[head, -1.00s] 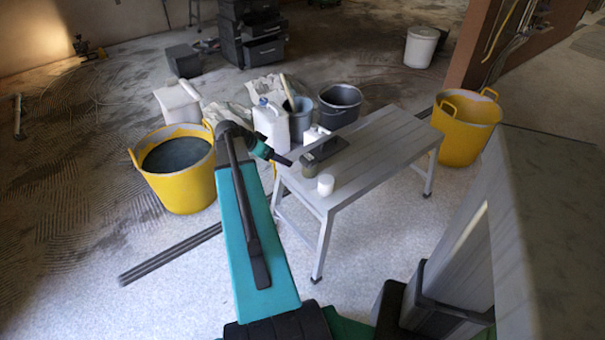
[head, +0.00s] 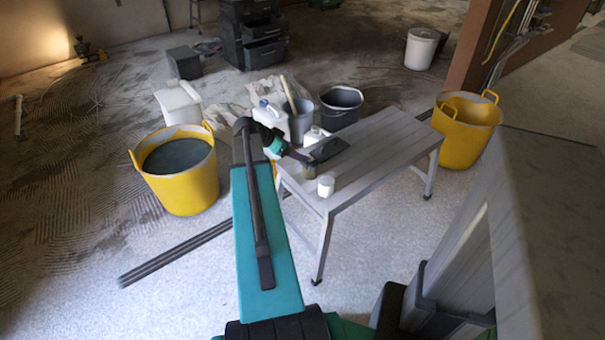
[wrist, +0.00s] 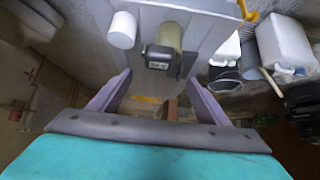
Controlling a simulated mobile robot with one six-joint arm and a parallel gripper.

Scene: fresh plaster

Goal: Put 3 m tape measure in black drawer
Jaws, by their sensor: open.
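A small dark boxy item with a pale label, which looks like the tape measure (wrist: 158,57), lies on the grey bench in the wrist view, touching or close to an olive cylinder (wrist: 170,36). In the head view I cannot pick it out; my gripper hides that spot. My gripper (wrist: 157,80) is open and empty, its fingers spread on either side below the item. In the head view my gripper (head: 306,158) is over the bench's near left end. The black drawer unit (head: 238,42) stands far back, with drawers (head: 265,53) partly pulled out.
The grey bench (head: 385,150) also carries a white cylinder (head: 326,186) and a dark flat tool (head: 330,150). A yellow tub (head: 185,195) stands left, another (head: 465,135) right. Buckets (head: 341,105) and a white canister (head: 271,118) crowd behind the bench.

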